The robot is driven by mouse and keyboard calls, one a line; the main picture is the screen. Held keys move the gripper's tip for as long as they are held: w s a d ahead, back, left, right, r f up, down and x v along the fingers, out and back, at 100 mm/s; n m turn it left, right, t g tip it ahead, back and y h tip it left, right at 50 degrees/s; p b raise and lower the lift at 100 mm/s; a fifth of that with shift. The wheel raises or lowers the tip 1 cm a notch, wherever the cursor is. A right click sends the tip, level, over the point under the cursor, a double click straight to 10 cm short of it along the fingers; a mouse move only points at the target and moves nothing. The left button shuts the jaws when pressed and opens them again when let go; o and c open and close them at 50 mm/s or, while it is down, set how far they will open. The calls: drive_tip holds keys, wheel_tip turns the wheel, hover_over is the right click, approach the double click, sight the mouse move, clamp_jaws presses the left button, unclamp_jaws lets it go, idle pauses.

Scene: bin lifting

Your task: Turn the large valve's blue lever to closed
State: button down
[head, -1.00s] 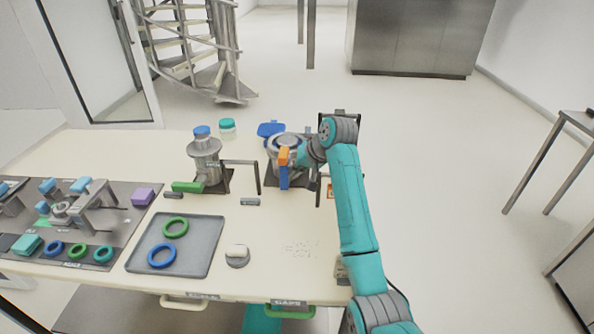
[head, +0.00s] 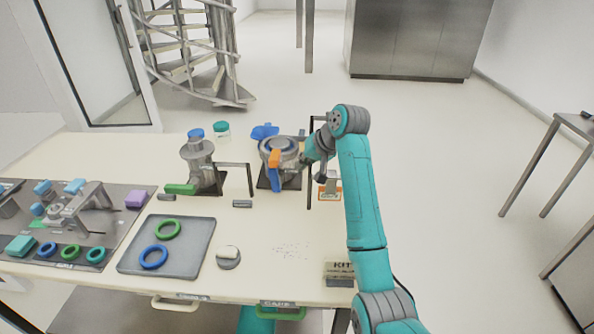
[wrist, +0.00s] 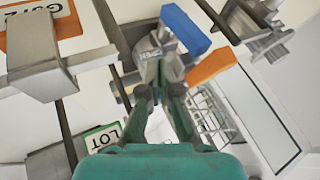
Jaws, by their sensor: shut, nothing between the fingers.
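The large valve (head: 281,150) stands on a dark base plate at the back of the table, a grey body with a round top. Its blue lever (head: 276,181) points toward the table's front, with an orange part (head: 274,158) at its upper end. In the wrist view the blue lever (wrist: 185,29) and orange part (wrist: 211,67) show beside my fingertips. My gripper (wrist: 161,78) is shut and empty, its teal fingers in front of the valve's grey body. Whether they touch it is unclear. In the head view my wrist is just right of the valve, hiding the fingertips.
Dark post frames (head: 309,180) stand beside the valves. A tray (head: 197,255) with two rings and a round grey item (head: 228,257) lie in front.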

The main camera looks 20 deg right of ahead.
drive_tip(key=v, duration=0.6)
drive_tip(key=shift+w+a+r, duration=0.1)
drive_tip(key=shift+a, duration=0.2)
drive_tip(key=shift+d, duration=0.1)
